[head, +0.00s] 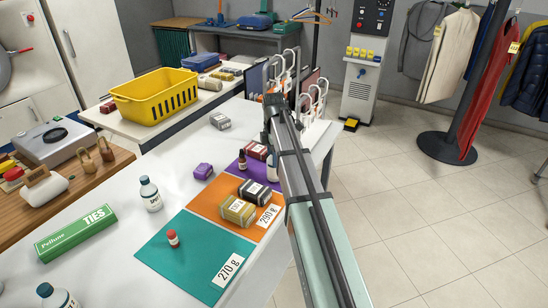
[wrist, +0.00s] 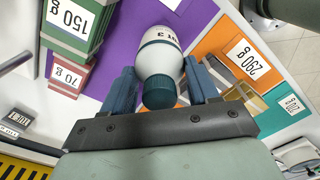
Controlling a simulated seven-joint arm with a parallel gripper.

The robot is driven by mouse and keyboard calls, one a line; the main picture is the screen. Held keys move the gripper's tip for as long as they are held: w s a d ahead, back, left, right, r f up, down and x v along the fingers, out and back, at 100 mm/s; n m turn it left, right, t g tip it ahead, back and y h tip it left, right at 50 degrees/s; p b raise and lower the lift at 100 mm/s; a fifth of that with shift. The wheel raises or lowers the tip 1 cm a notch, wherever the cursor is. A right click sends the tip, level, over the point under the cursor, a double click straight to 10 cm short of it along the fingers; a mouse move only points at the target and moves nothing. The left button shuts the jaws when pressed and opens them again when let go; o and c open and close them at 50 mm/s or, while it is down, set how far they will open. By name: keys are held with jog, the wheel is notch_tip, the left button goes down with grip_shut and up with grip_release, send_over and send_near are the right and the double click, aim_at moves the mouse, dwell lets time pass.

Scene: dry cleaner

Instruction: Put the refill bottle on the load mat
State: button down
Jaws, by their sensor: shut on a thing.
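The refill bottle (wrist: 160,50) is white with a dark teal cap. In the wrist view it lies between the two blue fingers of my gripper (wrist: 163,88), which is shut on it. The purple mat (wrist: 115,62) shows behind the bottle; I cannot tell whether the bottle touches it. The purple mat (head: 231,168) shows there beside the orange mat (head: 205,205) and the teal mat (head: 180,255). No mat reads as "load" in these frames. Similar white bottles stand left of the mats (head: 150,193) and at the front (head: 57,298).
A red 70 g box (wrist: 70,78) and green 150 g boxes (wrist: 68,30) stand close to the bottle. A yellow box (head: 238,210) and a dark box (head: 255,191) sit near the 290 g card (head: 268,216). A small red-capped bottle (head: 173,239) stands on teal.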

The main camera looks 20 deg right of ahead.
jog(key=shift+f, duration=0.4)
jog(key=shift+c, duration=1.4)
grip_release()
jog(key=shift+f, duration=0.15)
notch_tip(320, 180, up, 12)
jog(key=shift+r, duration=0.2)
